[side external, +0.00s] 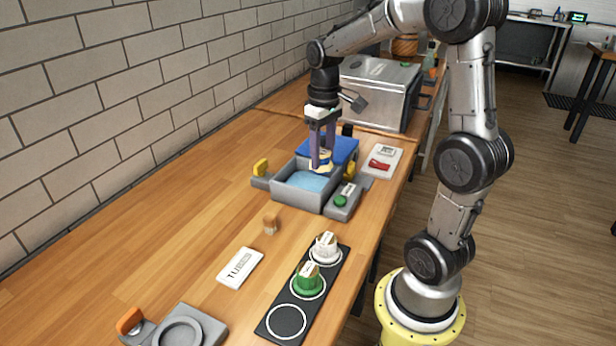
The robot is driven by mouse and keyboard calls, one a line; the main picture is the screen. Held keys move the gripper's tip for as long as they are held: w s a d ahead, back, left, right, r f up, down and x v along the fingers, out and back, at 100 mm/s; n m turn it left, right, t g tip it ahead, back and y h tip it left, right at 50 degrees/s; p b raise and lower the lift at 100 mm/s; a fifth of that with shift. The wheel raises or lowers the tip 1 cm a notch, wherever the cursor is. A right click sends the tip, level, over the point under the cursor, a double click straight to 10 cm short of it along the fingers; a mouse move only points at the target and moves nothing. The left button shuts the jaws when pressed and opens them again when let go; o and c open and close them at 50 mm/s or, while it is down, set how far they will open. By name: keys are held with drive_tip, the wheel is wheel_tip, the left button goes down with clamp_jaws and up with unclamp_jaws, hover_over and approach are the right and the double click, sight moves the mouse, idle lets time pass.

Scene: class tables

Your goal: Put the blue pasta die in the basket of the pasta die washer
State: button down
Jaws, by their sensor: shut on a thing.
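My gripper (322,164) points straight down over the back part of the pasta die washer (297,199). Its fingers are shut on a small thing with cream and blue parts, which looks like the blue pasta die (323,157). The washer is a grey open tub with light blue water (304,182) and a blue part (343,149) behind it. A yellowish part, possibly the basket, shows just below the fingertips, but the fingers and die cover much of it. I cannot tell whether the die touches it.
A black rack (265,328) holds a green die (307,280) and a white die (325,247); its front ring is empty. A metal box (375,92) stands behind the washer.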

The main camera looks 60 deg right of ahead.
drive_tip(key=w+d+f, duration=0.1)
drive_tip(key=f, duration=0.1)
drive_tip(key=w+f, duration=0.2)
drive_tip(key=w+d+f, duration=0.1)
drive_tip(key=shift+w+d+f, duration=0.3)
drive_tip(key=shift+f, duration=0.1)
drive_tip(key=shift+w+d+f, duration=0.1)
drive_tip(key=shift+w+f, duration=0.1)
drive_tip(key=shift+f, duration=1.55)
drive_tip(key=shift+f, duration=0.1)
drive_tip(key=shift+c, duration=1.6)
unclamp_jaws()
wheel_tip(320, 180, up, 12)
drive_tip(key=s+a+r+n+t, duration=0.1)
drive_tip(key=s+a+r, duration=0.15)
drive_tip(key=a, duration=0.35)
drive_tip(key=s+a+r+t, duration=0.1)
drive_tip(key=s+a+r, duration=0.1)
drive_tip(key=s+a, duration=0.25)
drive_tip(key=s+a+f+n+t, duration=0.2)
drive_tip(key=s+a+t, duration=0.1)
drive_tip(key=s+a, duration=0.5)
drive_tip(key=shift+s+a+f+t, duration=0.2)
drive_tip(key=shift+s+f+t, duration=0.15)
drive_tip(key=shift+s, duration=0.55)
